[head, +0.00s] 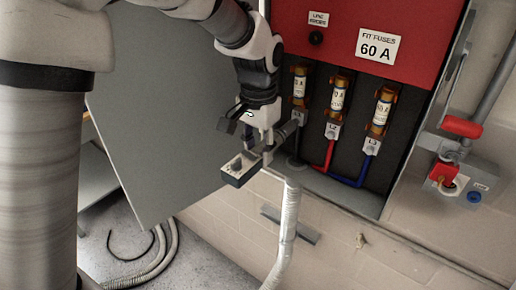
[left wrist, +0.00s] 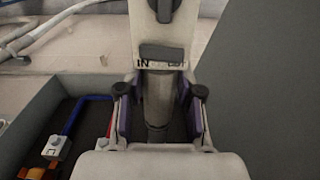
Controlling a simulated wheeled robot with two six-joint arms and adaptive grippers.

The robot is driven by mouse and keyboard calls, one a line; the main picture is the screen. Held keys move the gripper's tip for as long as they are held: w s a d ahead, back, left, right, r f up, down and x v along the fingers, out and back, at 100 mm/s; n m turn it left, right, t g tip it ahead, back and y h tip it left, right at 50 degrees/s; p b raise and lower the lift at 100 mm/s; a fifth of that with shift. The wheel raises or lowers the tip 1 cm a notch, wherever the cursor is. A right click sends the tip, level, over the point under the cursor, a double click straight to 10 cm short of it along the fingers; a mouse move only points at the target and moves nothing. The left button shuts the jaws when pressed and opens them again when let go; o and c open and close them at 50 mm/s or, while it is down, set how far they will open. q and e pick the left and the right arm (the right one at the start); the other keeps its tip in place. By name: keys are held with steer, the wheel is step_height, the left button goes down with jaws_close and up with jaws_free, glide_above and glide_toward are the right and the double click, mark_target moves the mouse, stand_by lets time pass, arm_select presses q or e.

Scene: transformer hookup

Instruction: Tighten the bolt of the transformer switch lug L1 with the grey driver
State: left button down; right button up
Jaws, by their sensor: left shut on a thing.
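My left gripper (head: 265,138) is shut on the grey driver (head: 240,168), whose boxy end sticks out to the lower left. In the left wrist view the fingers (left wrist: 160,112) close around the driver's grey barrel (left wrist: 158,92). The barrel's other end points right, towards lug L1 (head: 299,117), at the left of the lug row. The driver's tip is close to L1; whether it touches the bolt is hidden. The bolt itself does not show clearly. Lugs L2 (head: 333,131) and L3 (head: 371,146) are to the right. My right gripper is not in view.
Amber-capped fuses (head: 338,98) stand above the lugs, under a red panel (head: 350,35). Red (head: 328,156) and blue (head: 361,172) cables run below L2 and L3. A grey door (head: 160,125) stands open on the left. A red-handled switch (head: 461,127) is on the right wall.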

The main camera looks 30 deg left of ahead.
arm_select(q)
steer(key=shift+w+d+r, duration=0.1)
steer(key=shift+w+d, duration=0.1)
steer(key=shift+w, duration=1.15)
stand_by(2.6)
steer(key=shift+s+a, duration=0.15)
steer(key=shift+s, duration=1)
steer(key=shift+s+a, duration=0.15)
steer(key=shift+s, duration=0.95)
